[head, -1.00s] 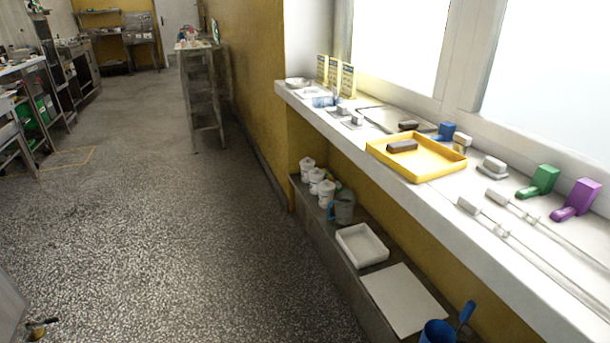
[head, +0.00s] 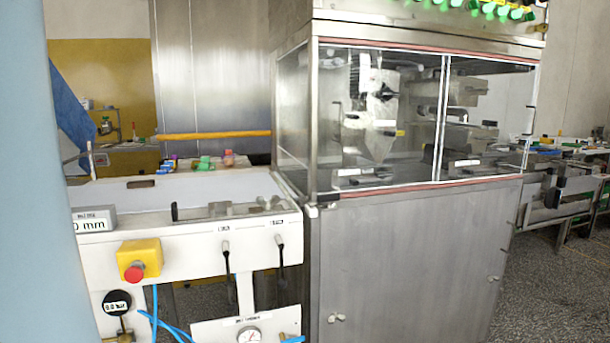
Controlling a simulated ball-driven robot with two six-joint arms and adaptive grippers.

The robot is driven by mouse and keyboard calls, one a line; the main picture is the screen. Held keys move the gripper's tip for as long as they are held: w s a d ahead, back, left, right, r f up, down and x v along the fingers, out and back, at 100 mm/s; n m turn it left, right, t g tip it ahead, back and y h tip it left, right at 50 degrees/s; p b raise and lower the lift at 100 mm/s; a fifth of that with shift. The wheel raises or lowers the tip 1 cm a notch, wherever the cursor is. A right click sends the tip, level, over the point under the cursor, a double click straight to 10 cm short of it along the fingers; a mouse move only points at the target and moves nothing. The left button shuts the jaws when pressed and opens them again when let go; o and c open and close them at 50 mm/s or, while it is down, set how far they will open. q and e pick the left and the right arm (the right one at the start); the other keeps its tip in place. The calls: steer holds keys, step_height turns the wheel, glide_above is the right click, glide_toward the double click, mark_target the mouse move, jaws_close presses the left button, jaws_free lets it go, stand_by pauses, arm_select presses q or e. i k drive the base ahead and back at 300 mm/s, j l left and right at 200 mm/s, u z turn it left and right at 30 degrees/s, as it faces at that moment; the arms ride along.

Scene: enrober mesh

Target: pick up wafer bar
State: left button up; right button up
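No wafer bar can be made out for sure. A small flat brown patch (head: 140,183) shows on the white table top (head: 105,195) at the left of the head view; I cannot tell whether it is a bar or an opening. Neither of my grippers is in view.
A steel enclosure with clear windows (head: 400,240) fills the middle. The white machine front carries a yellow box with a red button (head: 139,260), levers, a gauge (head: 249,336) and blue hoses. A pale blue upright surface (head: 45,200) blocks the left edge. Speckled floor (head: 555,290) is open at right.

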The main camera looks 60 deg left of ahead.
mark_target(146, 184)
steer(key=u, duration=2.85)
